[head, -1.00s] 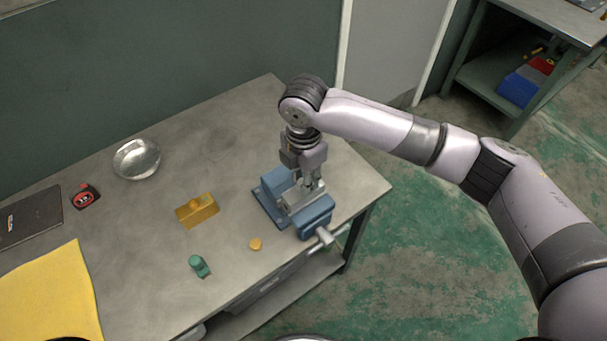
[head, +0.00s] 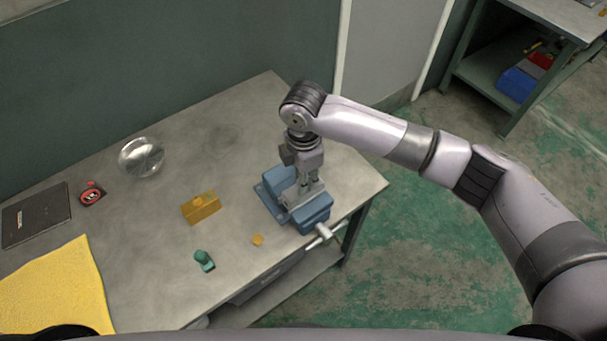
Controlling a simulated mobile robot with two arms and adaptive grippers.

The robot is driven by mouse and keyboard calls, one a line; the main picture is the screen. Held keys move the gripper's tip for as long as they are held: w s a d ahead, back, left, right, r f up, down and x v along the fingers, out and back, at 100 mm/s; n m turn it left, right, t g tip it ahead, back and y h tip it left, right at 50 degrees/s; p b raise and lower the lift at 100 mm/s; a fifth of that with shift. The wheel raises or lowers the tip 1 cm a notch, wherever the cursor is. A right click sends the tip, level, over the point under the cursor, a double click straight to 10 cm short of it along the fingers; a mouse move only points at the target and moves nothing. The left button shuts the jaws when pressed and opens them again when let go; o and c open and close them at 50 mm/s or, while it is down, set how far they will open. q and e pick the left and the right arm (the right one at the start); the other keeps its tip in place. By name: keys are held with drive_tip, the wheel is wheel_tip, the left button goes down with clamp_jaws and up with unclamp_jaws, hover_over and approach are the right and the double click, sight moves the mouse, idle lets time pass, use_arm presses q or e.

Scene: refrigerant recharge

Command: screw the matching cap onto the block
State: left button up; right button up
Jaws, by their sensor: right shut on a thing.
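A grey metal block (head: 301,198) sits between the jaws of a blue vise (head: 315,214) near the table's right end. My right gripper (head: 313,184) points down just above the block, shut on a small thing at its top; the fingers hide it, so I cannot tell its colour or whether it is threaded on. A small yellow cap (head: 257,240) lies on the table left of the vise. A small green part (head: 204,261), perhaps a cap, lies farther left. My left gripper is not in view.
A glass bowl (head: 141,157), a tape measure (head: 91,193), a dark notebook (head: 36,214) and a yellow cloth (head: 55,290) lie on the left of the table (head: 150,240). The vise handle (head: 326,233) sticks out past the front edge. The table's middle back is clear.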

drive_tip(key=shift+r+m+p, duration=0.15)
drive_tip(key=shift+m+p, duration=0.15)
drive_tip(key=shift+p, duration=0.2)
drive_tip(key=shift+m+p, duration=1)
drive_tip(key=shift+p, duration=0.05)
drive_tip(key=shift+m+p, duration=0.3)
drive_tip(key=shift+m, duration=0.4)
drive_tip(key=m, duration=0.3)
drive_tip(key=shift+m, duration=0.5)
